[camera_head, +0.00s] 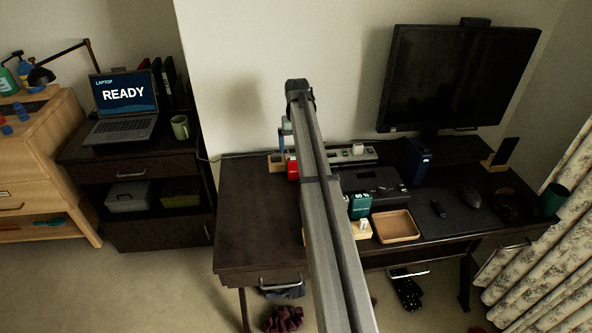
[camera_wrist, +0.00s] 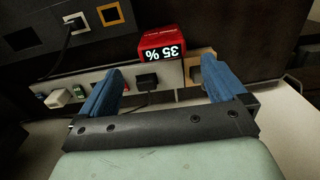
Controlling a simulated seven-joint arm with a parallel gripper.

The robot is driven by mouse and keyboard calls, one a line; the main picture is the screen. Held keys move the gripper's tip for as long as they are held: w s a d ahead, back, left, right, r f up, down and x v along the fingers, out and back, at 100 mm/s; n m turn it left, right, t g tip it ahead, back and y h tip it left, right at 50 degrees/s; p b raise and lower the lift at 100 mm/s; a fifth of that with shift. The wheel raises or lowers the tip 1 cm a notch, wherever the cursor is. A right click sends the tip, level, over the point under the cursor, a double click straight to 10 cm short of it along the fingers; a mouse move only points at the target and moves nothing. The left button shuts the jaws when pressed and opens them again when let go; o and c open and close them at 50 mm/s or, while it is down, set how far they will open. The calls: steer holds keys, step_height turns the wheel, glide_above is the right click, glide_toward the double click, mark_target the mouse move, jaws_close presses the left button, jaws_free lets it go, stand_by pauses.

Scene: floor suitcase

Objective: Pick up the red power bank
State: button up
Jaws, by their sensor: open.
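The red power bank (camera_wrist: 162,43) shows in the wrist view with a "35 %" display that appears upside down. In the head view the red power bank (camera_head: 293,171) is partly hidden behind my arm, on the dark desk (camera_head: 245,215). My gripper (camera_wrist: 161,70) is open and empty, with its two blue fingers apart. The power bank appears just beyond the fingertips, in line with the gap between them. I see no contact. My gripper is mostly hidden by the arm in the head view.
A white power strip (camera_head: 350,155) runs along the wall side of the desk, by the power bank. A wooden holder (camera_wrist: 203,66) is close to one finger. A dark green box (camera_head: 360,206) and wooden tray (camera_head: 396,227) stand nearby. The desk's left part is clear.

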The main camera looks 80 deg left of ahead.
mark_target(296, 165)
step_height(296, 165, down, 3)
steer(key=shift+f, duration=0.1)
steer(key=shift+s+d+f, duration=0.1)
steer(key=shift+d+f, duration=0.1)
steer(key=shift+f, duration=1.15)
steer(key=shift+s+d+f, duration=0.1)
steer(key=shift+d+f, duration=0.05)
steer(key=shift+f, duration=1.15)
steer(key=shift+c, duration=0.3)
steer(key=c, duration=1.1)
steer(key=shift+r, duration=0.1)
steer(key=shift+c, duration=0.2)
